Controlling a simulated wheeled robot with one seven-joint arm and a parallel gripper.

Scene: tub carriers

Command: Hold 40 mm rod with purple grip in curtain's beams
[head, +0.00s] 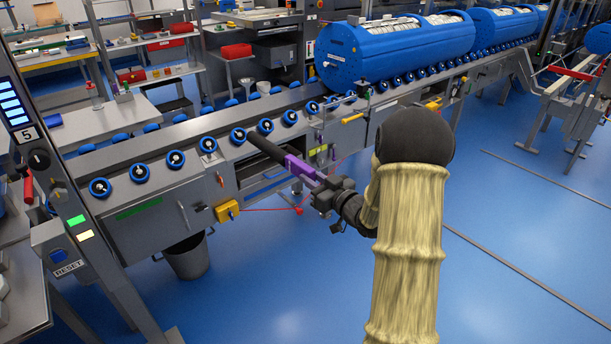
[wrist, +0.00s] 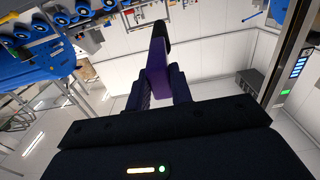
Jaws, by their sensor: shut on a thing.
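My gripper (head: 322,187) is shut on the purple grip (head: 299,167) of a dark rod (head: 266,147). The rod points away from my gripper, to the upper left, in front of the roller conveyor's near side in the head view. I cannot tell whether its tip is over or short of the rollers. In the wrist view the purple grip (wrist: 157,72) sits between the fingers (wrist: 160,90), with the dark rod end (wrist: 160,34) beyond. A grey post (head: 70,190) with a lit display, a "5" and a RESET box stands at the left; it may belong to the curtain. No beams are visible.
The roller conveyor (head: 165,205) with blue-rimmed rollers runs across the scene. Large blue tubs (head: 400,50) lie on it at the upper right. A grey bin (head: 187,258) stands below. A red cord (head: 255,210) hangs along the conveyor's side. Blue floor (head: 270,300) in front is clear.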

